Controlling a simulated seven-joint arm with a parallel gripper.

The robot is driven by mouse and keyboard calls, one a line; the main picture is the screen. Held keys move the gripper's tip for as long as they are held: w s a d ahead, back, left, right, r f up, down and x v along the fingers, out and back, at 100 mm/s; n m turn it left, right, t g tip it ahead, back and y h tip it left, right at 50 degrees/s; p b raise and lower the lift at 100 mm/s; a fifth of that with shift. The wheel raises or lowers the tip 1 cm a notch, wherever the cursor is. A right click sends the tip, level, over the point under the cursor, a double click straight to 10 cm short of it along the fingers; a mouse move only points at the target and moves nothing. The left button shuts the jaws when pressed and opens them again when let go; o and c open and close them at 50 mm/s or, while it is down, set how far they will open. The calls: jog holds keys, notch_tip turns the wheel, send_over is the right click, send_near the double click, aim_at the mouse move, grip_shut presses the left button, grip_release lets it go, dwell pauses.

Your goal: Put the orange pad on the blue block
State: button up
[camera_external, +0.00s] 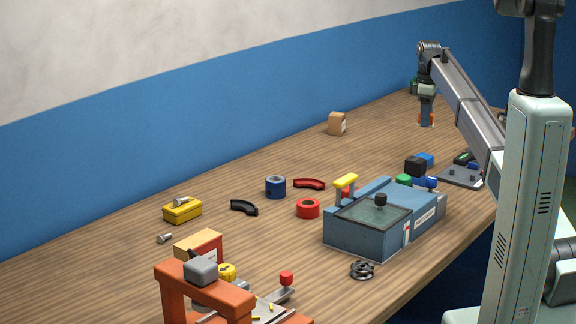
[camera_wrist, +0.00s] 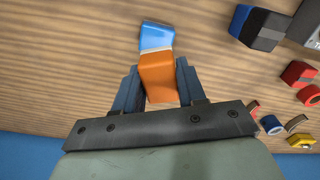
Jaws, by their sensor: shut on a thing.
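My gripper (camera_wrist: 156,90) points down, with its fingers on either side of an orange pad (camera_wrist: 157,75), shut on it. In the external view, my gripper (camera_external: 427,118) is at the far part of the table, with orange showing at its tips. A light blue block (camera_wrist: 156,36) shows just beyond the orange pad in the wrist view, in line with it. I cannot tell whether the two touch. A small blue cube (camera_external: 425,159) also sits beside a black block (camera_external: 414,167) in the external view, apart from my gripper.
A blue-grey machine box (camera_external: 350,240) stands nearer the camera, right of a red ring (camera_external: 308,208) and a blue ring (camera_external: 275,187). A cardboard box (camera_external: 337,123) stands left of my gripper. An orange frame (camera_external: 200,285) is at the front. Bare wood surrounds my gripper.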

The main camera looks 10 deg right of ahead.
aim_at(423, 156)
jog(key=shift+w+r+m, duration=0.15)
jog(key=shift+w+m, duration=0.35)
jog(key=shift+m, duration=1.4)
jog(key=shift+s+f, duration=0.1)
jog(key=shift+f, duration=0.1)
notch_tip(423, 156, down, 10)
jog(key=shift+r, duration=0.15)
jog(key=o, duration=1.1)
jog(key=shift+c, duration=0.2)
